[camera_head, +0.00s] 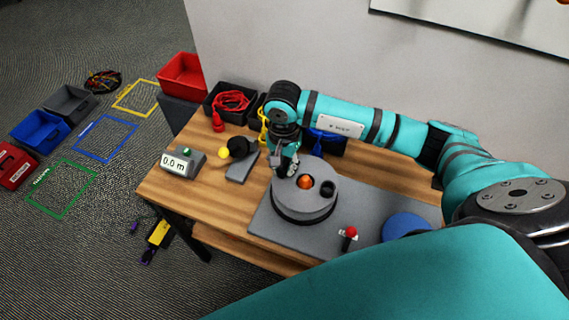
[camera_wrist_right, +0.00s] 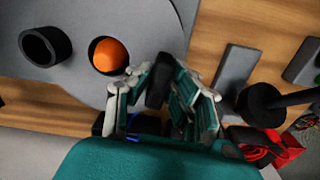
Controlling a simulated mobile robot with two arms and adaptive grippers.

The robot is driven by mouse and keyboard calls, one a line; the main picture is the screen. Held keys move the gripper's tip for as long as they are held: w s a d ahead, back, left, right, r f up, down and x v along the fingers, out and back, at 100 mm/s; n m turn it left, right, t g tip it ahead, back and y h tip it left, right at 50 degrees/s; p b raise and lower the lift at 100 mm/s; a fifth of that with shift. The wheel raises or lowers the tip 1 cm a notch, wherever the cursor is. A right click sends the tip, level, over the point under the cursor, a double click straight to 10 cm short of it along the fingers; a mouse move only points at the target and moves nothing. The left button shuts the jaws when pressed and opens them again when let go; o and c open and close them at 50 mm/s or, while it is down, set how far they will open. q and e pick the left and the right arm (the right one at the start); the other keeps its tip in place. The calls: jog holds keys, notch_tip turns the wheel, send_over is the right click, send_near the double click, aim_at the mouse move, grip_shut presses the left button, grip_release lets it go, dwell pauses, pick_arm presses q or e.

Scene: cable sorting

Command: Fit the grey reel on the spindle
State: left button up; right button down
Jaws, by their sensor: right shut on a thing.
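The grey reel (camera_head: 318,205), a thick round disc with a dark lower part, is above the grey base plate (camera_head: 265,222) on the table. The orange spindle tip (camera_head: 304,182) shows in the reel's middle hole, and also in the right wrist view (camera_wrist_right: 110,55). A hollow black knob (camera_head: 327,188) stands on the reel's top face. My right gripper (camera_head: 288,168) is at the reel's far left edge, shut on a black upright part (camera_wrist_right: 160,82) that seems to belong to the reel. I cannot tell how low the reel sits. My left gripper is not in view.
A red-topped lever (camera_head: 350,234) and a blue disc (camera_head: 407,226) are at the plate's right. A counter box (camera_head: 183,162) reading 0.0 m stands at the left, near a yellow-tipped black handle (camera_head: 237,148). Bins with cables line the table's back edge.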

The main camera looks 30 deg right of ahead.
jog(key=c, duration=1.1)
grip_release()
jog(key=shift+c, duration=0.2)
jog(key=shift+r, duration=0.1)
notch_tip(320, 180, up, 12)
